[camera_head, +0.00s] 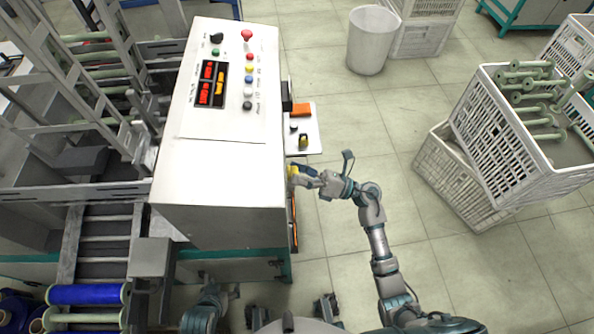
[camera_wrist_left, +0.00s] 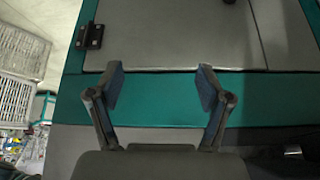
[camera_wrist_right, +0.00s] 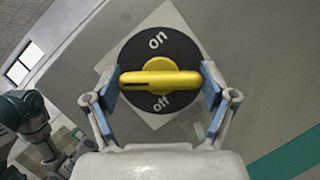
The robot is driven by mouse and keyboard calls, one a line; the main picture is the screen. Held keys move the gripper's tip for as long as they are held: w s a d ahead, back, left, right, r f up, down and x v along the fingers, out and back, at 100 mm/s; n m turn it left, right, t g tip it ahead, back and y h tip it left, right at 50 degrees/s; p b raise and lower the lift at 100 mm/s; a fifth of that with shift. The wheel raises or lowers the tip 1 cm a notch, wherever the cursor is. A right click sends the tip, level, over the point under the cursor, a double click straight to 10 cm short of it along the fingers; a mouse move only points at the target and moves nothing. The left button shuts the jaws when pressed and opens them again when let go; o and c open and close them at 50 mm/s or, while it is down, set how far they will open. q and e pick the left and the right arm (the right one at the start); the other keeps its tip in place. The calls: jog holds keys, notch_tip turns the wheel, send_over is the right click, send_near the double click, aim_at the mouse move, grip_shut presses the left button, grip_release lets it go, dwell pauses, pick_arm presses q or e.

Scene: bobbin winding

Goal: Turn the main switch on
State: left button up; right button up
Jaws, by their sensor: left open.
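The main switch is a round black dial (camera_wrist_right: 160,50) marked "on" above and "off" below, with a yellow handle (camera_wrist_right: 160,78) across it. The handle lies nearly level in the right wrist view, between the two words. My right gripper (camera_wrist_right: 160,88) is open, with one finger at each end of the handle; whether they touch it is unclear. In the head view my right gripper (camera_head: 299,177) is at the machine's right side, with a bit of yellow beside it. My left gripper (camera_wrist_left: 160,85) is open and empty before a grey panel with a green band (camera_wrist_left: 165,99).
The white machine (camera_head: 220,160) carries a panel of buttons and red displays (camera_head: 212,84). A small shelf (camera_head: 313,138) juts from its right side above my right gripper. White crates with green bobbins (camera_head: 520,125) and a bin (camera_head: 371,40) stand to the right. The tiled floor between is clear.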

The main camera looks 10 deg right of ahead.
jog(key=shift+f, duration=0.1)
jog(key=shift+c, duration=0.6)
pick_arm(q)
jog(key=s+a+f+g+p, duration=0.2)
jog(key=s+f+g+p, duration=0.15)
jog(key=s, duration=0.25)
pick_arm(e)
jog(key=shift+r+m+t+h, duration=0.4)
jog(key=shift+m+h, duration=0.1)
jog(key=shift+m, duration=0.7)
jog(key=m+p, duration=0.2)
jog(key=p, duration=0.1)
jog(key=shift+f+m+h, duration=0.3)
jog(key=shift+m+h, duration=0.1)
jog(key=shift+f+t+p, duration=0.15)
jog(key=shift+t+p, duration=0.15)
jog(key=shift+t, duration=0.1)
pick_arm(q)
jog(key=s+a+x, duration=0.1)
jog(key=s+x, duration=0.1)
jog(key=x, duration=0.9)
jog(key=shift+s+f+y, duration=0.4)
jog(key=shift+s+f, duration=0.1)
jog(key=shift+d+g, duration=0.1)
jog(key=shift+g, duration=0.15)
